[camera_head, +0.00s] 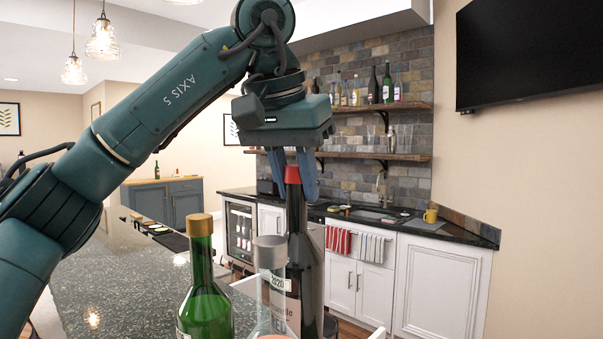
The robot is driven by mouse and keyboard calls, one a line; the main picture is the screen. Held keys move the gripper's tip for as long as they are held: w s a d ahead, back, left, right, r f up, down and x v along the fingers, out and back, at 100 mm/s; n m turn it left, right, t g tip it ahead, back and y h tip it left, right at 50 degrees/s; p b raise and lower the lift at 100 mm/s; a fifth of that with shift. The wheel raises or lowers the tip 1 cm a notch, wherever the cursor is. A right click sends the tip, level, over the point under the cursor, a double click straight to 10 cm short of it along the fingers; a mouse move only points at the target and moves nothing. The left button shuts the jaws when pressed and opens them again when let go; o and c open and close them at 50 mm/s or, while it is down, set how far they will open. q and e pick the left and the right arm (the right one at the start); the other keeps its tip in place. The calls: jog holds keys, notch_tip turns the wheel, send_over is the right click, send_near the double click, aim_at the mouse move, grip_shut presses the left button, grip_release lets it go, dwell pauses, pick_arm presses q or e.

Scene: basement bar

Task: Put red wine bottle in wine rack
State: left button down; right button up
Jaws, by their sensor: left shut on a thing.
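The red wine bottle (308,260) is dark, with a red cap and a label, and stands upright in the middle foreground. My left gripper (293,188) comes down from above and is shut on its neck, one finger on each side. The bottle's lower part is partly hidden by a clear bottle, and I cannot tell whether its base touches anything. No wine rack shows clearly; a glass-fronted cabinet with light shelves (240,232) stands under the back counter, its contents too small to tell. My right gripper is out of view.
A green bottle (204,290) and a clear grey-capped bottle (271,285) stand close in front. The dark speckled bar top (110,285) stretches left. The back counter has a sink and a yellow mug (430,216). Wall shelves (400,107) hold several bottles.

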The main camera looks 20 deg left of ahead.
aim_at(292, 207)
pick_arm(q)
jog(key=shift+s+f, duration=0.1)
jog(key=shift+f, duration=2.65)
jog(key=c, duration=1.6)
grip_release()
jog(key=shift+f, duration=0.3)
jog(key=o, duration=0.4)
jog(key=shift+r, duration=0.15)
